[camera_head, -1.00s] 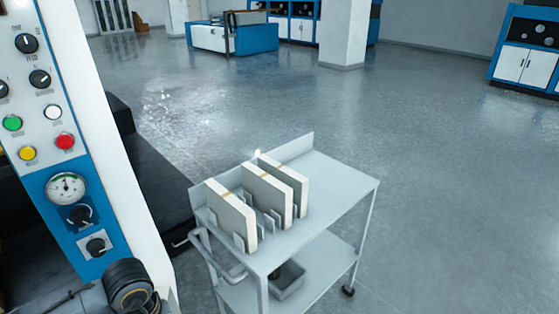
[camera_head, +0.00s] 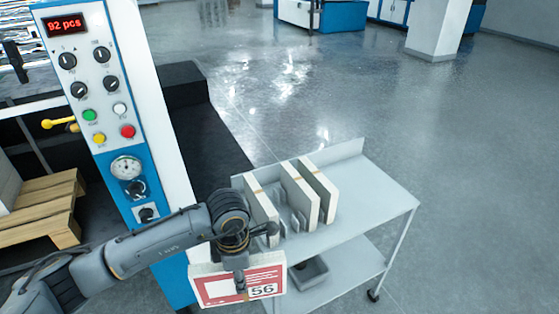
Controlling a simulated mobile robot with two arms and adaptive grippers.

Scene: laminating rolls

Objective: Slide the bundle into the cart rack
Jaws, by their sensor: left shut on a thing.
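The bundle (camera_head: 215,291) is a pale block with a red and white label reading 56 on its near face. My left gripper (camera_head: 240,284) is shut on it from above, at the near left of the cart. The grey cart (camera_head: 370,205) has a rack (camera_head: 293,222) of low dividers on its top. One white bundle (camera_head: 261,205) stands upright at the rack's left. Two more, a middle one (camera_head: 298,195) and a right one (camera_head: 320,188), stand close together. A gap with dividers lies between the left and middle bundles. My arm and held bundle hide the cart's near left corner.
A machine with a control panel (camera_head: 105,95) and a display reading 92 pcs stands at the left. A wooden pallet (camera_head: 40,213) is at the far left. A small grey bin (camera_head: 308,272) sits on the cart's lower shelf. Open floor lies right of the cart.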

